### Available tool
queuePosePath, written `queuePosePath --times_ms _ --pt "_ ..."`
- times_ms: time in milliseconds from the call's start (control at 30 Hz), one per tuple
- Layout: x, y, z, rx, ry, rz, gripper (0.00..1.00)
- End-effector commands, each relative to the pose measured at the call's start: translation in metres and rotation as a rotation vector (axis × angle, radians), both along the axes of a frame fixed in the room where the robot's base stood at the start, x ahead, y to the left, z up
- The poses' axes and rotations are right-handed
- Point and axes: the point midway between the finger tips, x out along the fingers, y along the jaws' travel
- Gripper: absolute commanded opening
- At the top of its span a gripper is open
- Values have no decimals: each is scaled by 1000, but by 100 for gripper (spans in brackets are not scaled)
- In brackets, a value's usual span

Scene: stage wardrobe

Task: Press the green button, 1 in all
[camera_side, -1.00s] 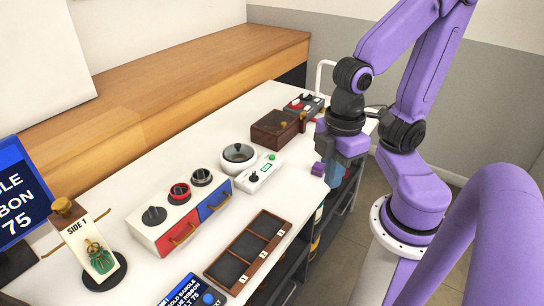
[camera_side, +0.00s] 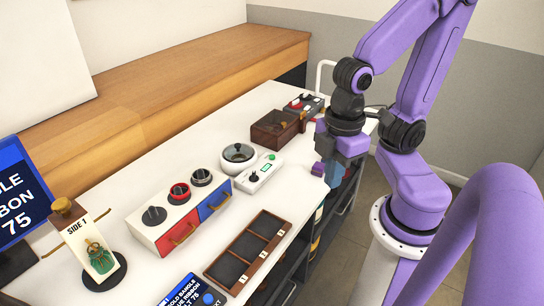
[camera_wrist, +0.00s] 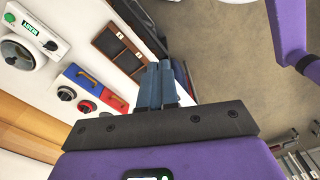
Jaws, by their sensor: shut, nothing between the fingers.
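The green button (camera_side: 272,156) is a small round knob on the far end of a white control box (camera_side: 254,182), which also has a small lit screen and a black dial. In the wrist view the green button (camera_wrist: 9,17) shows at the top left corner, beside the box's green screen. My gripper (camera_side: 331,178) is shut and empty, off the right edge of the white table top, to the right of the control box and apart from it. In the wrist view the blue fingers of my gripper (camera_wrist: 163,66) lie together over the table's edge.
A round lidded pot (camera_side: 238,155) stands just left of the control box. A unit with dials and red and blue drawers (camera_side: 180,212) and a dark three-part tray (camera_side: 249,252) are nearer. A brown wooden box (camera_side: 276,130) and a switch panel (camera_side: 305,105) stand at the far end.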

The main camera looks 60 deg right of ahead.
Motion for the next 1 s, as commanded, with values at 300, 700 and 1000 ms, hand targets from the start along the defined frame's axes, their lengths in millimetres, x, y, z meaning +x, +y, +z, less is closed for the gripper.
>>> queuePosePath --times_ms 300,700,1000 --pt "0 0 0 0 0 0 0" --pt "45 7 -9 33 -67 -176 0" --pt "145 -5 -31 118 -209 -526 0"
